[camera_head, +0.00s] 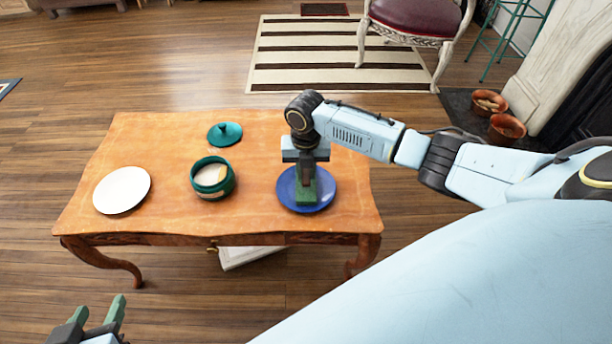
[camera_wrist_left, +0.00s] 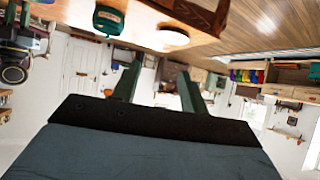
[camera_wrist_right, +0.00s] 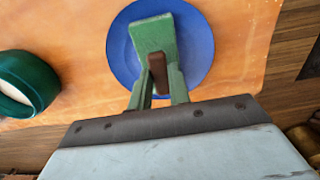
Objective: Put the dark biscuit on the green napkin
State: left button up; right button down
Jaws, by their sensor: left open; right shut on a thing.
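The dark brown biscuit (camera_wrist_right: 158,74) is between the fingers of my right gripper (camera_wrist_right: 160,84), which is shut on it. The green napkin (camera_wrist_right: 151,35) appears as a flat strip on the blue plate (camera_wrist_right: 120,58). In the right wrist view the biscuit overlaps the napkin's near end; I cannot tell whether they touch. In the head view my right gripper (camera_head: 305,188) points down over the blue plate (camera_head: 326,188) and hides the biscuit. My left gripper (camera_head: 97,310) is open and empty, in front of the table at lower left.
The wooden table (camera_head: 160,150) also holds a white plate (camera_head: 121,190) at left and an open teal pot (camera_head: 212,178) with pale contents in the middle. Its lid (camera_head: 224,133) lies behind it. Bare tabletop lies between these. A chair (camera_head: 415,20) stands beyond on a striped rug (camera_head: 300,60).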

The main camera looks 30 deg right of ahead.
pick_arm(q)
jog(key=shift+w+d+r+t+h+b, duration=0.1)
jog(key=shift+w+d+r+t+h, duration=0.1)
jog(key=shift+w+r+t, duration=0.3)
jog(key=shift+w+d+r+t+h+b, duration=0.1)
jog(key=shift+w+d+r+t+h, duration=0.15)
jog(key=shift+r, duration=0.35)
jog(key=shift+w+d+r+t+h+b, duration=0.1)
jog(key=shift+w+d+r+t, duration=0.15)
jog(key=shift+r+t, duration=0.25)
pick_arm(e)
jog(key=shift+f, duration=0.9)
pick_arm(q)
jog(key=shift+r, duration=0.1)
pick_arm(e)
jog(key=shift+f, duration=0.1)
jog(key=c, duration=1.3)
grip_release()
pick_arm(q)
jog(key=shift+w, duration=0.1)
